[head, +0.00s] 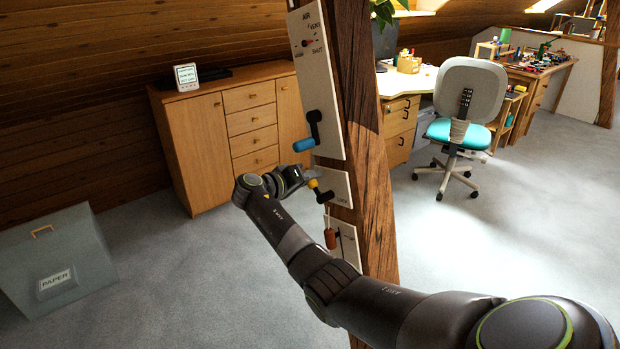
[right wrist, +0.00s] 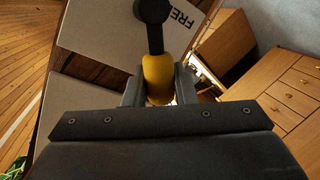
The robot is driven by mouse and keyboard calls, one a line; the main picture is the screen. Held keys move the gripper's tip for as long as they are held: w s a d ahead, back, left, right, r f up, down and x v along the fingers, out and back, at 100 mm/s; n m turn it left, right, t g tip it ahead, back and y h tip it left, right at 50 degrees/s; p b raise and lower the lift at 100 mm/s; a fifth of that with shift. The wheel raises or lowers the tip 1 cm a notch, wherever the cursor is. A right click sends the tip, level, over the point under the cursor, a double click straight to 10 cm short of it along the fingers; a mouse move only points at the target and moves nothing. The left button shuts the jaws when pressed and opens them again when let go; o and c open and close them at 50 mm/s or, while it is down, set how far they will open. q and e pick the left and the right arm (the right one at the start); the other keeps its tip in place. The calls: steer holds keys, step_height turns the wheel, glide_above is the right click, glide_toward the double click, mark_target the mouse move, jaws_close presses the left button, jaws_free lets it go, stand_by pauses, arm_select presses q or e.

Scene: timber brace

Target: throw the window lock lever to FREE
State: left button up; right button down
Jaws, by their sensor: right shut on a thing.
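The window lock lever has a yellow grip (head: 314,184) on a dark arm, mounted on a small white plate (head: 340,188) on the timber post. In the right wrist view the yellow grip (right wrist: 158,78) sits between the fingers, and its black arm runs up to a round pivot (right wrist: 153,10). The word FREE (right wrist: 184,14) is printed upside down on the plate, right of the pivot. My right gripper (head: 308,180) is shut on the yellow grip; its fingers (right wrist: 158,88) stand on both sides of it. My left gripper is not in view.
The timber post (head: 362,130) also carries a tall plate above with a blue-gripped lever (head: 304,145), and a lower plate with a red-brown grip (head: 330,238). A wooden cabinet (head: 205,140) stands behind, left. A grey paper bin (head: 60,260) stands front left. Carpet between is clear.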

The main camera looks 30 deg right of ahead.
stand_by(0.5)
steer(key=c, duration=1.5)
jaws_free()
steer(key=shift+c, duration=0.2)
steer(key=shift+o, duration=0.2)
steer(key=shift+w+d, duration=0.1)
steer(key=shift+f, duration=0.1)
steer(key=b+v, duration=0.3)
steer(key=v, duration=1.4)
steer(key=shift+a, duration=0.2)
